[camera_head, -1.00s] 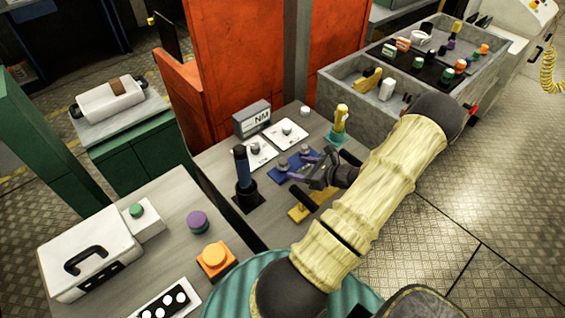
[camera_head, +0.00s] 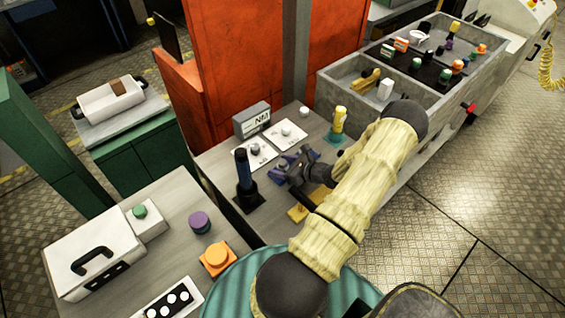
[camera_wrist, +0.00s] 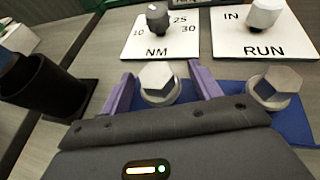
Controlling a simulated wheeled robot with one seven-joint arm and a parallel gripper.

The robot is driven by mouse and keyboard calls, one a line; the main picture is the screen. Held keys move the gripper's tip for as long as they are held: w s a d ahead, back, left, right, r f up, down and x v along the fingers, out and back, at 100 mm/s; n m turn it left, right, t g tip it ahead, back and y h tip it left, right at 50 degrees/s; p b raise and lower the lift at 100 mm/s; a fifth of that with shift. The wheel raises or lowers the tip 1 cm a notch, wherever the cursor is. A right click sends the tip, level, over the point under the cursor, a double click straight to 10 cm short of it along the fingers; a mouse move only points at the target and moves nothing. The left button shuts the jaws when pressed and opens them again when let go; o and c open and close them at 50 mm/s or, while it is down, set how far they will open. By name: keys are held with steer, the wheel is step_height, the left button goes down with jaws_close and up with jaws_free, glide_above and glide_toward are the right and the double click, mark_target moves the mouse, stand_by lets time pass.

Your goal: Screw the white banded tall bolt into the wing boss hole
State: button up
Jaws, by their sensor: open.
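My gripper (camera_head: 284,166) is open, low over the bench. In the wrist view its purple fingers (camera_wrist: 162,84) stand on either side of a pale grey hex bolt head (camera_wrist: 157,78), with small gaps visible. A second hex bolt (camera_wrist: 276,84) with a round flange stands to the right, outside the fingers. Both are at a blue plate (camera_wrist: 298,126), which my gripper mostly hides in the head view. The bolt shanks are hidden, so I cannot tell whether either bolt is tall or banded white. I cannot make out the wing boss hole.
A dark upright holder with a blue handle (camera_head: 243,170) stands left of my gripper. Behind are an NM card (camera_wrist: 158,38) and a RUN card (camera_wrist: 262,38) with knobs. A yellow-topped piece (camera_head: 339,120) stands to the right. A grey divided bin (camera_head: 345,90) lies beyond.

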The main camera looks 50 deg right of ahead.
mark_target(281, 161)
steer(key=shift+w+f, duration=0.1)
steer(key=shift+w, duration=0.15)
steer(key=shift+s, duration=0.1)
steer(key=shift+s, duration=0.1)
steer(key=shift+c, duration=0.2)
steer(key=c, duration=1)
steer(key=shift+c, duration=0.2)
steer(key=shift+r, duration=0.8)
step_height(281, 161, up, 8)
steer(key=shift+r+b, duration=0.25)
steer(key=shift+b, duration=0.75)
